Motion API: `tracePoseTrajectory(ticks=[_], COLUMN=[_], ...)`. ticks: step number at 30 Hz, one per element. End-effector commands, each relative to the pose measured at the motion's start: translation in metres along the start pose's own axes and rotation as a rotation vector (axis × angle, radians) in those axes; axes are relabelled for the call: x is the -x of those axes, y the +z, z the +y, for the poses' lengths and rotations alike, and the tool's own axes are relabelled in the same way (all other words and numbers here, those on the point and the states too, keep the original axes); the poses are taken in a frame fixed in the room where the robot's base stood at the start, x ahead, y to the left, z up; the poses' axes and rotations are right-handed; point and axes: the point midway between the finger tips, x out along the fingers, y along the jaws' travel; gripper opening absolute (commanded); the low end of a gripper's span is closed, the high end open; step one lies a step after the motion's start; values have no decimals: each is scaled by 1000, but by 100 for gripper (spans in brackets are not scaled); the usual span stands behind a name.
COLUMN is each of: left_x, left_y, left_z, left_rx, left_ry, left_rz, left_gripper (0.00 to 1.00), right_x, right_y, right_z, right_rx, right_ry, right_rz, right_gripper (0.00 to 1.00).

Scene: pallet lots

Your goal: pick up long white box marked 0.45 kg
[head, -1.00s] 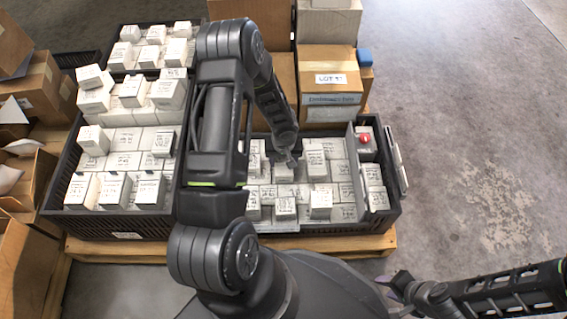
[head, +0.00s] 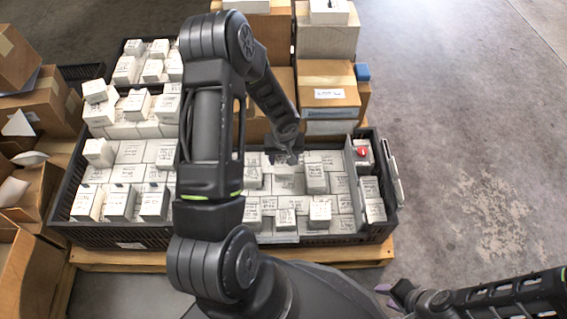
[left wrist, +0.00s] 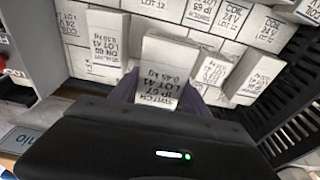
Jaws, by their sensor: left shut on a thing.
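A long white box (left wrist: 168,58) sits between my left gripper's fingers (left wrist: 160,92) in the left wrist view. Its printed face reads SWITCH, IP 67, LOT 41 and 0.45 kg. My left gripper is shut on it. In the head view my left gripper (head: 286,155) points down over the right black crate (head: 330,238), with the held box (head: 284,176) just below it. Other white boxes lie close around and below; I cannot tell how far it is clear of them. My right gripper (head: 393,294) is at the lower right, away from the crates; its jaw opening is unclear.
The left crate (head: 110,235) holds several more white boxes. A divider (head: 351,185) and a red-buttoned box (head: 362,152) are at the right crate's right side. Cardboard cartons (head: 328,85) stand behind. Open floor (head: 470,130) lies to the right.

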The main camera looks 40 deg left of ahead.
Motion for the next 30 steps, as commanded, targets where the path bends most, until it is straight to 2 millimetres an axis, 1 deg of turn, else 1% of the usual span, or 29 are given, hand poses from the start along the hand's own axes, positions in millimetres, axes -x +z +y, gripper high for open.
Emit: tracePoseTrajectory(ticks=[1, 5, 24, 28, 30], left_x=[8, 14, 14, 21, 31], left_y=[-2, -2, -3, -10, -18], left_z=[0, 0, 0, 5, 12], left_rx=[1, 0, 0, -12, -31], left_ry=[1, 0, 0, 3, 7], left_rz=[1, 0, 0, 4, 5], left_gripper=[0, 0, 0, 0, 0], right_x=[4, 5, 4, 5, 5], right_y=[1, 2, 2, 2, 2], right_z=[-2, -3, -3, -3, -3], right_rx=[1, 2, 2, 2, 2], right_ry=[-1, -2, -2, -2, -2], right_rz=[-2, -4, -4, -4, -4], right_gripper=[36, 36, 36, 36, 36])
